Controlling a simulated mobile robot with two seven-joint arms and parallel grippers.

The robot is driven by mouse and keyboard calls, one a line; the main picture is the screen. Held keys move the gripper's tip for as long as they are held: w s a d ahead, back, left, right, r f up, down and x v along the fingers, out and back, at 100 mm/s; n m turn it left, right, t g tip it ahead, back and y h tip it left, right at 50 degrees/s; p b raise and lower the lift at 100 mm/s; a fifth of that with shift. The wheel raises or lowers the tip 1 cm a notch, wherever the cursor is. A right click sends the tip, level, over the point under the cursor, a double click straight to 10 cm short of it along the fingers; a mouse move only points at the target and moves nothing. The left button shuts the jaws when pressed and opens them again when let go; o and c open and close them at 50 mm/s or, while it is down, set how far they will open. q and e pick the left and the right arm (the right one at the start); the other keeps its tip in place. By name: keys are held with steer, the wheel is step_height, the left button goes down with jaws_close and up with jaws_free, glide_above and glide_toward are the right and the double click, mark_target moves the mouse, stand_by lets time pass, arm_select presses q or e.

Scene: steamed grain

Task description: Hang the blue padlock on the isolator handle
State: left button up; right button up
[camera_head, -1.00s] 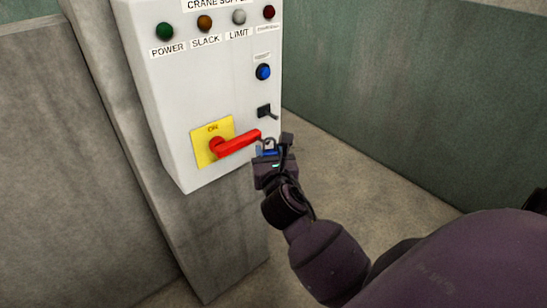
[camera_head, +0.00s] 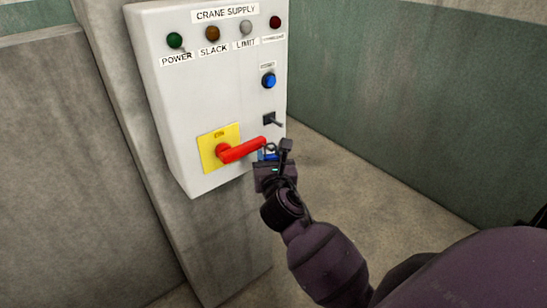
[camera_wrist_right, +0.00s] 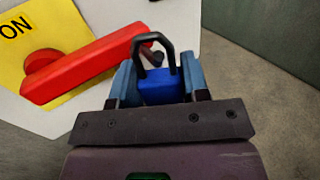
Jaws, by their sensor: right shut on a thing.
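The blue padlock (camera_wrist_right: 160,88) is held between the two fingers of my right gripper (camera_wrist_right: 158,82), with its dark shackle standing up. In the head view my right gripper (camera_head: 272,160) is at the free end of the red isolator handle (camera_head: 242,150), and the padlock (camera_head: 270,155) is mostly hidden by it. In the right wrist view the handle (camera_wrist_right: 85,68) reaches from the left, its tip close beside the shackle. A small dark part shows at the tip, by the shackle; I cannot tell whether the shackle passes through it. My left gripper is not in view.
The handle sits on a yellow plate (camera_head: 208,155) marked ON, on a white crane supply box (camera_head: 180,110). Above are a black switch (camera_head: 270,119), a blue button (camera_head: 268,81) and several lamps. A concrete pillar (camera_head: 215,235) is behind. Floor to the right is clear.

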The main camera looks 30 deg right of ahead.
steer(key=shift+w+a+f, duration=0.15)
steer(key=shift+w+f, duration=0.1)
steer(key=o, duration=0.8)
steer(key=shift+o, duration=0.5)
steer(key=shift+s+a+f, duration=0.3)
steer(key=shift+s+a, duration=0.05)
steer(key=shift+s, duration=0.05)
steer(key=shift+o, duration=0.8)
steer(key=v, duration=0.8)
steer(key=shift+s+d+r, duration=0.15)
steer(key=shift+s+r, duration=0.2)
steer(key=shift+r, duration=0.05)
steer(key=shift+v, duration=0.8)
steer(key=shift+d+r, duration=0.1)
steer(key=shift+r, duration=0.05)
